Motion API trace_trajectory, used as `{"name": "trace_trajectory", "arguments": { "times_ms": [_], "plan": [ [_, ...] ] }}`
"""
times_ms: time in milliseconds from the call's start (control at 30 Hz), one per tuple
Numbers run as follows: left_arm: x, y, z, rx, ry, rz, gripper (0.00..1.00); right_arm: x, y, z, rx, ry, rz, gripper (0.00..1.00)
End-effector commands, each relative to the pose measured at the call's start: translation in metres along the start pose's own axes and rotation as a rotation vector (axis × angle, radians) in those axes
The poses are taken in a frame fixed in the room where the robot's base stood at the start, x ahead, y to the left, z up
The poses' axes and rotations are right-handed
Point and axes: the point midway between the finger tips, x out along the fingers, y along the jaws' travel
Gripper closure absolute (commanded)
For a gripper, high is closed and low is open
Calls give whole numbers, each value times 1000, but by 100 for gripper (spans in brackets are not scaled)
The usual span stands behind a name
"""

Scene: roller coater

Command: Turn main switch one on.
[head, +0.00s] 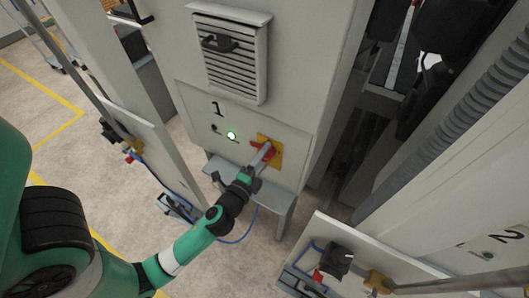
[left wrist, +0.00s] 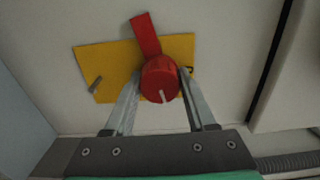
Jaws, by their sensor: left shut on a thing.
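Main switch one is a red rotary knob (left wrist: 160,80) with a red handle on a yellow plate (left wrist: 95,68). My left gripper (left wrist: 157,85) is shut on the knob, one finger on each side. In the wrist view the red handle points up and slightly left, and a pale mark on the knob points down. In the head view my left gripper (head: 262,158) partly covers the knob. My right gripper is not in view.
A vented grille (head: 232,60) with a black handle is above the panel. A grey ledge (head: 225,177) juts out below the switch. A second cabinet marked 2 (head: 490,240) is at the lower right, and a corrugated hose (head: 450,130) runs along the right.

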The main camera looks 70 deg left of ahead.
Motion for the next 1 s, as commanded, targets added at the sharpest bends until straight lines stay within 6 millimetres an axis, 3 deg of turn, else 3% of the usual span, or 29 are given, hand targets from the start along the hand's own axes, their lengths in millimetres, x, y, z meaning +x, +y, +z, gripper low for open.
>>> {"name": "trace_trajectory", "arguments": {
  "times_ms": [400, 967, 1000],
  "plan": [
    [0, -1, 0, 206, 1, -2, 100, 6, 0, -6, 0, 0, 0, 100],
    [0, 0, 0, 236, 1, -2, 100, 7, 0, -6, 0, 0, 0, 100],
    [0, 0, 0, 236, 1, -2, 37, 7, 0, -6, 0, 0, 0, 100]
  ]
}}
